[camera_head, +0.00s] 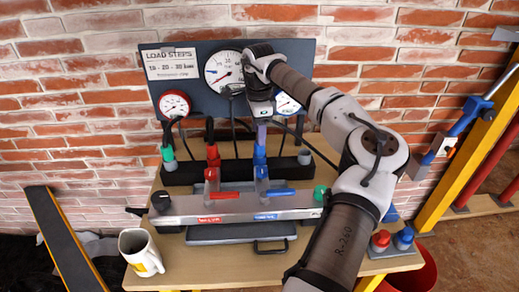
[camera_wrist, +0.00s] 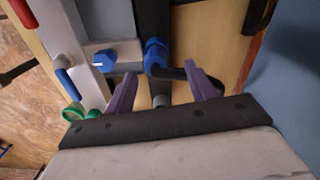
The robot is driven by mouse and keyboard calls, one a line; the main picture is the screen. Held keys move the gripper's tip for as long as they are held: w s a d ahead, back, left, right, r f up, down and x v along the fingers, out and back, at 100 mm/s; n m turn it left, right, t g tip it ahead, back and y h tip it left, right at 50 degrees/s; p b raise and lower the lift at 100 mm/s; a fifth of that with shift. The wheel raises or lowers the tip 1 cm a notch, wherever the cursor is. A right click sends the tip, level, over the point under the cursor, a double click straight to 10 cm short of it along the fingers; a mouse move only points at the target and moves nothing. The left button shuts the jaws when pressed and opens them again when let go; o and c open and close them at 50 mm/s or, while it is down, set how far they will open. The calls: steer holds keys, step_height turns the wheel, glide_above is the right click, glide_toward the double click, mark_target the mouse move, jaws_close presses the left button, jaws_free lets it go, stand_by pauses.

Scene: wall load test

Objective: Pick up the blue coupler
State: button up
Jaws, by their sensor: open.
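A blue coupler (camera_head: 260,155) sits in the black holder bar (camera_head: 190,174) below the gauge panel, with a black hose near it. It also shows in the wrist view (camera_wrist: 155,55), just beyond the fingertips and between their lines. My gripper (camera_head: 262,135) is above it, pointing down, with its purple fingers apart. In the wrist view my gripper (camera_wrist: 160,74) is open and nothing is clamped between the fingers. Whether a fingertip touches the coupler or hose cannot be told. My gripper partly hides the coupler's top in the head view.
A red coupler (camera_head: 213,155) stands to the left in the holder. In front is a metal manifold (camera_head: 180,211) with red and blue levers. The gauge panel (camera_head: 190,95) is close behind. A white mug (camera_head: 138,252) stands front left; red and blue caps (camera_head: 403,238) stand right.

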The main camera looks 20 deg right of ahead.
mark_target(260, 150)
steer(key=f, duration=0.1)
steer(key=f+p, duration=0.1)
steer(key=f, duration=0.3)
steer(key=shift+s+f+p, duration=0.1)
steer(key=shift+s+p, duration=0.2)
steer(key=shift+p, duration=0.1)
steer(key=c, duration=1.1)
